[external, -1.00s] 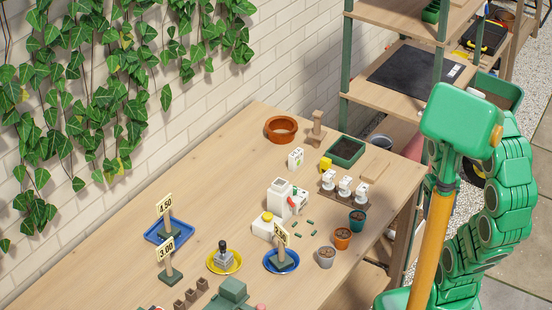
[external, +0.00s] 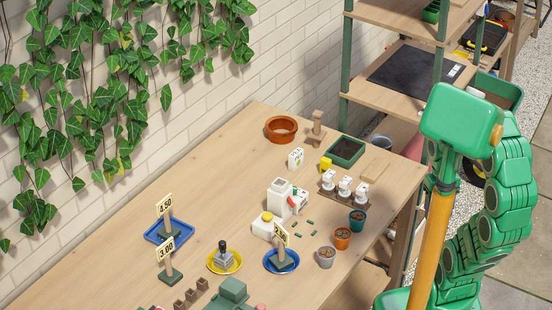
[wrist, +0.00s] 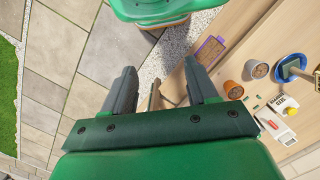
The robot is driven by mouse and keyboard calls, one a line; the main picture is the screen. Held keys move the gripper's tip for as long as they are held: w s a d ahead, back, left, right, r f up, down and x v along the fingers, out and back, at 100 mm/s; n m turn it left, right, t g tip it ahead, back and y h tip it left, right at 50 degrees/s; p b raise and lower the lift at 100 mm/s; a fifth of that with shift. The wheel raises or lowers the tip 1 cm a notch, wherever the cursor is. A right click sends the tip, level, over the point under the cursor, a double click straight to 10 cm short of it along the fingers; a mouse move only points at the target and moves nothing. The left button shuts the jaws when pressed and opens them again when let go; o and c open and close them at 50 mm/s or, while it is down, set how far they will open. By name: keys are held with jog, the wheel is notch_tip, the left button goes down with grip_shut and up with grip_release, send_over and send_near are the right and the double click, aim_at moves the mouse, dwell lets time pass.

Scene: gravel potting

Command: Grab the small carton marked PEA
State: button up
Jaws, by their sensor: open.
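A small white carton with green print (external: 296,158) stands upright on the wooden table in the external view, below the orange-brown bowl. Its lettering is too small to read, so I cannot tell whether it is the one marked PEA. Several small white items stand in a row to its lower right, one of them here (external: 344,187); their marks are also unreadable. My gripper (wrist: 160,66) is open and empty in the wrist view, over paving and gravel beside the table edge. No carton shows clearly there. In the external view the gripper's fingers cannot be made out.
A white device with a yellow knob (wrist: 276,118) sits on the table, near an orange pot (wrist: 233,88), a grey pot (wrist: 258,69) and a blue saucer (wrist: 282,73). A green tray (external: 346,151) and the bowl (external: 281,129) stand farther back.

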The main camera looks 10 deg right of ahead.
jog(key=w+n+h, duration=0.3)
jog(key=w+n, duration=0.4)
jog(key=w, duration=0.9)
jog(key=n+t+h, duration=0.4)
jog(key=n+t, duration=0.1)
jog(key=n, duration=0.7)
send_over(296, 153)
jog(key=s+d, duration=1.1)
jog(key=s, duration=0.3)
notch_tip(296, 153, down, 10)
jog(key=f, duration=0.1)
jog(key=w+a+f+n+t, duration=0.1)
jog(key=w+a+f+n, duration=0.1)
jog(key=w+a+f, duration=0.1)
jog(key=w+a+f+n+t+h, duration=0.1)
jog(key=w+a+f+n+t, duration=0.1)
jog(key=a, duration=0.4)
jog(key=w+a+f+n+t, duration=0.2)
jog(key=w+a+f+n, duration=0.2)
jog(key=w+a, duration=0.1)
jog(key=shift+w+a+h, duration=0.2)
jog(key=shift+w+h, duration=0.1)
jog(key=shift+w, duration=0.05)
jog(key=shift+x, duration=3.9)
jog(key=shift+a+f, duration=0.1)
jog(key=shift+a, duration=0.05)
jog(key=shift+c, duration=0.3)
grip_shut()
